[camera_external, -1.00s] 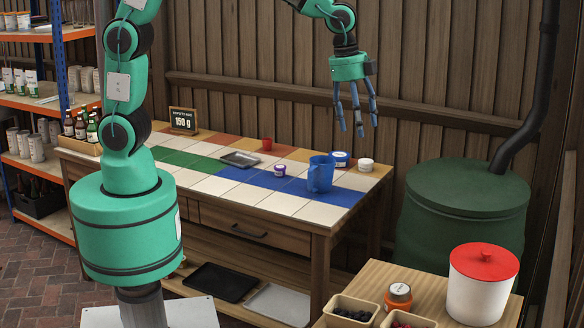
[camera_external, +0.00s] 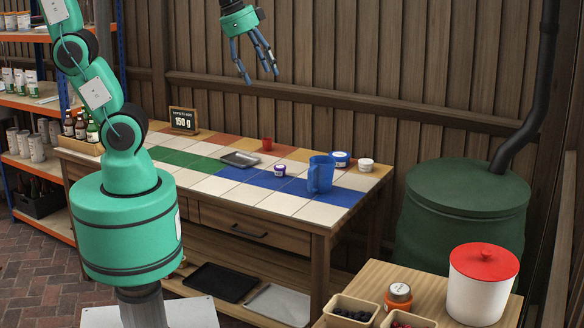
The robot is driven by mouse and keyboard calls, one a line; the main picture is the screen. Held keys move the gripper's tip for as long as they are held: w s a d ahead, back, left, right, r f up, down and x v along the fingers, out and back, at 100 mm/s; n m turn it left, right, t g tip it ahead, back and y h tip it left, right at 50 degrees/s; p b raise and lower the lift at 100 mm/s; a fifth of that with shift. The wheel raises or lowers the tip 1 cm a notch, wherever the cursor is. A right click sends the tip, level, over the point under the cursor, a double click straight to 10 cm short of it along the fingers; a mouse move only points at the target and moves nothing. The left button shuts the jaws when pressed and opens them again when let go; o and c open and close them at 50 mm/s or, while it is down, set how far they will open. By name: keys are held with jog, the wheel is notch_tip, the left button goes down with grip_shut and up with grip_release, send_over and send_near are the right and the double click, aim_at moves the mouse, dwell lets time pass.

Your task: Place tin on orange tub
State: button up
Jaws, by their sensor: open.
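My gripper (camera_external: 261,77) is open and empty, high above the back of the tiled table, with its fingers pointing down. A small blue round container with a white label (camera_external: 340,159), possibly the tin, stands at the back right of the table, behind the blue jug. A small whitish tub (camera_external: 366,164) stands just right of it; I cannot tell whether this is the orange tub. A jar with an orange band (camera_external: 399,292) stands on the small wooden table at front right. My gripper touches none of these.
A blue jug (camera_external: 320,176), a purple-and-white jar (camera_external: 280,170), a red cup (camera_external: 267,144) and a dark tray (camera_external: 240,159) stand on the tiled table (camera_external: 265,199). A sign (camera_external: 183,120) stands at its back left. A red-lidded white canister (camera_external: 481,285) is at front right.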

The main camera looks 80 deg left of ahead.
jog(key=s+a+f+n+t, duration=0.1)
jog(key=s+a+n, duration=0.3)
jog(key=s, duration=0.6)
jog(key=shift+s+a+f+n+y, duration=0.3)
jog(key=shift+s+a+f+n, duration=0.05)
jog(key=shift+a+f+n, duration=0.1)
